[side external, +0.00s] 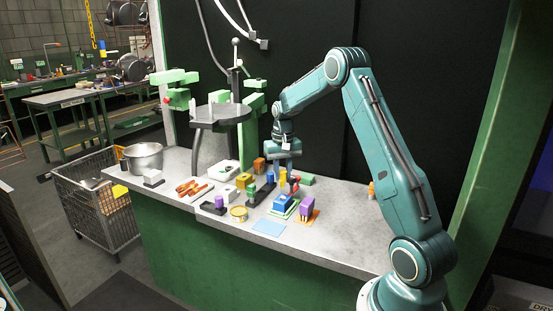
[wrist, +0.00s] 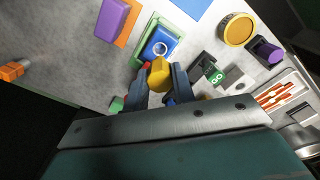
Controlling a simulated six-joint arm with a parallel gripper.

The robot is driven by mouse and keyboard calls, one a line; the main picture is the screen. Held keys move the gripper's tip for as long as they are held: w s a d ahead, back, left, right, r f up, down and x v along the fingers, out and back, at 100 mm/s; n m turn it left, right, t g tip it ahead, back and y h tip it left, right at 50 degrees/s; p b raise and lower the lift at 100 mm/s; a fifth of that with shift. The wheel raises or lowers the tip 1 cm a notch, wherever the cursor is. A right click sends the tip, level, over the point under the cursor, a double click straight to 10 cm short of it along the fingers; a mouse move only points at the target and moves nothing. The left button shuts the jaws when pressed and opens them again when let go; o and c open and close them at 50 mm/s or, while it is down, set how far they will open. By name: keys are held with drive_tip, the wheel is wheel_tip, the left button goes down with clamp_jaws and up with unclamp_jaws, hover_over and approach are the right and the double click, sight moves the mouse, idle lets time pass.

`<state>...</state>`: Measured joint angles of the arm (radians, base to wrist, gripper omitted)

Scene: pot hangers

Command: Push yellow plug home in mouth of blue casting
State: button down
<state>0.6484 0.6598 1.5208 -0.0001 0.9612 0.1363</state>
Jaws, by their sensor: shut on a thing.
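The blue casting (side external: 284,203) stands on a green-edged base on the bench. In the wrist view the casting (wrist: 150,54) shows its round, pale-rimmed mouth facing up, uncovered. The yellow plug (side external: 283,178) is upright above the casting in the side view. In the wrist view the plug (wrist: 159,74) is between my gripper's two fingers, beside the mouth in the picture and apart from it. My gripper (side external: 284,169) points down, shut on the plug; it also shows in the wrist view (wrist: 162,76). The plug's far side is hidden.
A purple block (side external: 307,205) on an orange base stands close to the casting's right. A light blue mat (side external: 269,227) lies in front. A round yellow dish (side external: 239,213) and a purple cylinder (side external: 219,202) are to the left. Several small blocks crowd behind the casting.

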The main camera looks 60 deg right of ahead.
sight(283, 181)
drive_tip(key=shift+f, duration=1.8)
drive_tip(key=shift+f, duration=1.55)
idle(0.7)
drive_tip(key=c, duration=1.1)
unclamp_jaws()
wheel_tip(283, 181, up, 14)
drive_tip(key=shift+f, duration=0.1)
